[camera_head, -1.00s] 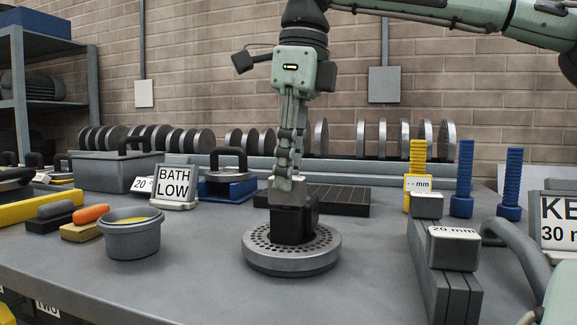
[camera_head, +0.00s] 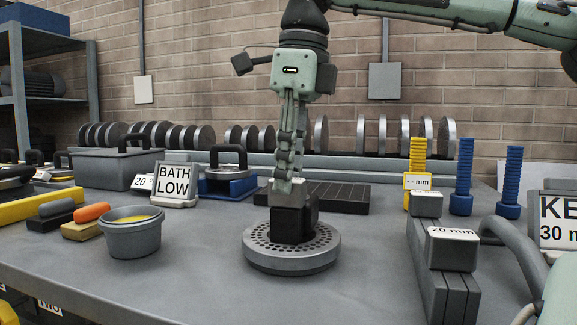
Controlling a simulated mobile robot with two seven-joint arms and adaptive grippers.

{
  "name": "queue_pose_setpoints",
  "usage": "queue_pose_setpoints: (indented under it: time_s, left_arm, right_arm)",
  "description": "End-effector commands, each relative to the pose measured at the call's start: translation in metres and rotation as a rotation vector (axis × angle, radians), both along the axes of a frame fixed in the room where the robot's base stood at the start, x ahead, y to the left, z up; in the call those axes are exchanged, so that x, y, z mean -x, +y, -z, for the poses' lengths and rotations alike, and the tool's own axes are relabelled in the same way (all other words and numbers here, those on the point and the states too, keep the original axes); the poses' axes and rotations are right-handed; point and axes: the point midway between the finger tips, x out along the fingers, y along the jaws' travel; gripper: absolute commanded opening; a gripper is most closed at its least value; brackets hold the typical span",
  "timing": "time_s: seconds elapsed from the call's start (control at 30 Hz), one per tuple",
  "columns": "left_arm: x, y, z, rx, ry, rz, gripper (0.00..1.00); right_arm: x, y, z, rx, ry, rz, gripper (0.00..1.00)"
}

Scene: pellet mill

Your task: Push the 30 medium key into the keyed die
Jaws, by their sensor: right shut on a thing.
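The keyed die (camera_head: 291,262) is a round grey metal disc with rings of small holes, lying flat on the bench. A dark block, seemingly the 30 medium key (camera_head: 290,227), stands upright at the die's middle. I cannot tell how deep it sits, as its lower end is hidden. My right gripper (camera_head: 287,187) points straight down above the die, with its fingers close together at the top of the dark block, shut on it. The fingers hide part of the block's top. My left gripper is not in view.
A grey pot (camera_head: 132,238) and a BATH LOW sign (camera_head: 174,182) stand left of the die. A grey block marked 20 mm (camera_head: 452,250) sits on grey rails at the right. Yellow and blue ribbed posts (camera_head: 464,175) stand behind. Bench in front of the die is clear.

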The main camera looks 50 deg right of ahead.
Motion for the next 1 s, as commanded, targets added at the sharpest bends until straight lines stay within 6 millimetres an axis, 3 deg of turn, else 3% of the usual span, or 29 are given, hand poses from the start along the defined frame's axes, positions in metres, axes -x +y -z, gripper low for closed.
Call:
queue_pose_setpoints:
  time_s: [0.3, 0.33, 0.5, 0.73, 0.9, 1.0]
  left_arm:
    - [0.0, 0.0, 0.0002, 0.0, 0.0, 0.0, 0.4]
    - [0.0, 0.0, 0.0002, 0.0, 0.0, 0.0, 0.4]
    - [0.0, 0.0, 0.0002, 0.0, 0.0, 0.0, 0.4]
    - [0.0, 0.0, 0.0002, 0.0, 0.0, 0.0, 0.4]
    - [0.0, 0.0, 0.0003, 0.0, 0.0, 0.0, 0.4]
    - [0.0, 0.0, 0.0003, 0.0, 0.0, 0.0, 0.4]
  right_arm:
    - [0.0, -0.0001, -0.0001, 0.0, -0.001, 0.0, 0.0]
    - [0.0, -0.0001, -0.0001, -0.001, -0.001, 0.001, 0.24]
    - [0.0, -0.0001, -0.0001, -0.001, -0.001, 0.001, 0.46]
    - [0.0, -0.0001, 0.0, 0.0, 0.0, 0.001, 0.47]
    - [0.0001, -0.0002, 0.0004, 0.0, 0.001, 0.001, 0.68]
    - [0.0001, -0.0002, 0.0003, 0.0, 0.001, 0.001, 0.68]
